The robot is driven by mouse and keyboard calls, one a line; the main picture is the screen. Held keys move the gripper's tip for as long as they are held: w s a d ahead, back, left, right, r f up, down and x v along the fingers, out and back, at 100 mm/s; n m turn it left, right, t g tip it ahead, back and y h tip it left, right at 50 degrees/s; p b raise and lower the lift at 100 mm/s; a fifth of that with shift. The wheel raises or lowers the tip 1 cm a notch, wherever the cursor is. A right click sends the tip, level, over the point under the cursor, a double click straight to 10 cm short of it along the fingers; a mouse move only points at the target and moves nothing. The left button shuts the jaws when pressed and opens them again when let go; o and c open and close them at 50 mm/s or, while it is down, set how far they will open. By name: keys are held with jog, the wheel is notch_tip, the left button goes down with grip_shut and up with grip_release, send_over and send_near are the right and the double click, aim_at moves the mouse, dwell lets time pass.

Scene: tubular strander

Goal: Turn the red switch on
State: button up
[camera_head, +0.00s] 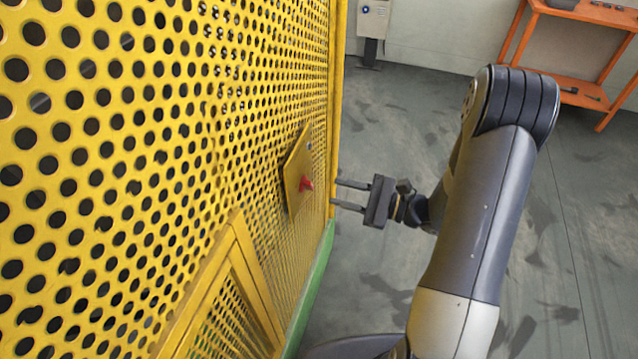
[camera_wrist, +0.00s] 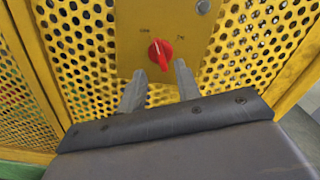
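The red switch (camera_head: 306,184) is a small red knob on a yellow plate (camera_head: 296,165) fixed to the perforated yellow guard. In the wrist view the red switch (camera_wrist: 160,53) sits near the plate's lower part, with small dark labels at its upper left and upper right that are too blurred to read surely. The knob's grip looks slightly tilted from upright. My gripper (camera_head: 338,192) is open, with its two fingers pointing at the guard. In the wrist view the fingertips of my gripper (camera_wrist: 160,75) lie apart, below and either side of the knob. Nothing is between them.
The perforated yellow guard (camera_head: 120,120) fills the left, with a green base edge (camera_head: 312,285) below. A grey round part (camera_wrist: 203,6) is on the plate above the switch. An orange shelf (camera_head: 575,88) and a grey wall box (camera_head: 373,18) stand behind. The floor on the right is clear.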

aim_at(312, 186)
jog(key=shift+p+x, duration=0.45)
jog(key=shift+x, duration=2.5)
jog(key=shift+c, duration=0.3)
grip_shut()
